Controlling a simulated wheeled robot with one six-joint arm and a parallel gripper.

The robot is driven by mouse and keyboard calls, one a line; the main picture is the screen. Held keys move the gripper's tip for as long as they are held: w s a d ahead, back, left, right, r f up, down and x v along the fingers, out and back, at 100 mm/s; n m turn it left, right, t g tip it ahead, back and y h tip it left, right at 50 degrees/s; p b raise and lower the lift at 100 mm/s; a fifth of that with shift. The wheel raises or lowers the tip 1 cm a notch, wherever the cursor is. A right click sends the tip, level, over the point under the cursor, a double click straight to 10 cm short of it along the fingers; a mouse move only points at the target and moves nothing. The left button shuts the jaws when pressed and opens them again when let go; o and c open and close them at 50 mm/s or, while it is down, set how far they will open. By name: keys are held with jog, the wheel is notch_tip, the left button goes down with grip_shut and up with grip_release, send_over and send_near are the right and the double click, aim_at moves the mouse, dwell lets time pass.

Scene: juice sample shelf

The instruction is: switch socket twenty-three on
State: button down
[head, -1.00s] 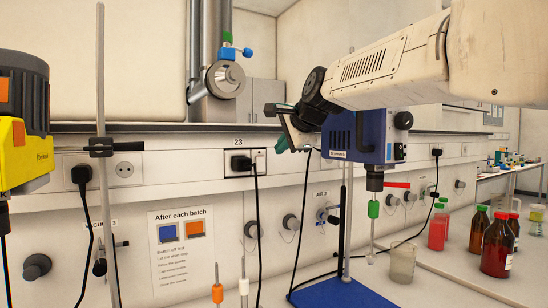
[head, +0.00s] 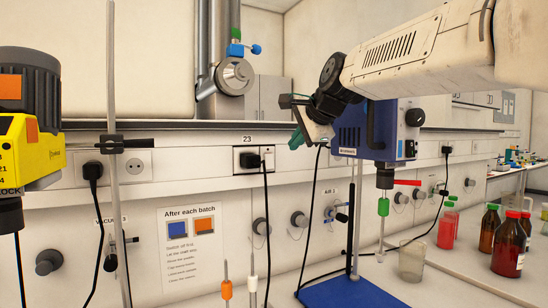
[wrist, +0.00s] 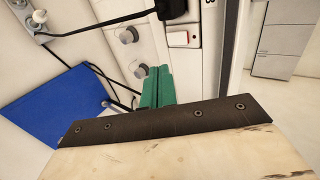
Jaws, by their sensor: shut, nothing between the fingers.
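Socket 23 (head: 244,160) is on the white wall rail under its "23" label (head: 247,139). A black plug (head: 254,160) with a hanging cord is in it. I cannot tell which way the rocker is tipped. My gripper (head: 297,138) is to the right of the socket in the head view. Its green fingers (wrist: 157,86) are shut and empty, apart from the switch in the wrist view.
A blue overhead stirrer (head: 350,130) on a stand with a blue base plate (head: 350,293) is close to my gripper. A metal rod (head: 113,200) and a yellow device (head: 25,150) stand at left. Bottles (head: 508,250) and a beaker (head: 411,262) are at right.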

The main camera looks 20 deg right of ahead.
send_near(270, 166)
jog(key=x, duration=0.6)
jog(key=shift+w+f, duration=0.15)
jog(key=shift+f, duration=0.3)
jog(key=shift+a, duration=0.3)
jog(key=shift+w+d, duration=0.15)
jog(key=shift+d, duration=0.3)
jog(key=shift+a, duration=0.2)
jog(key=shift+r, duration=0.1)
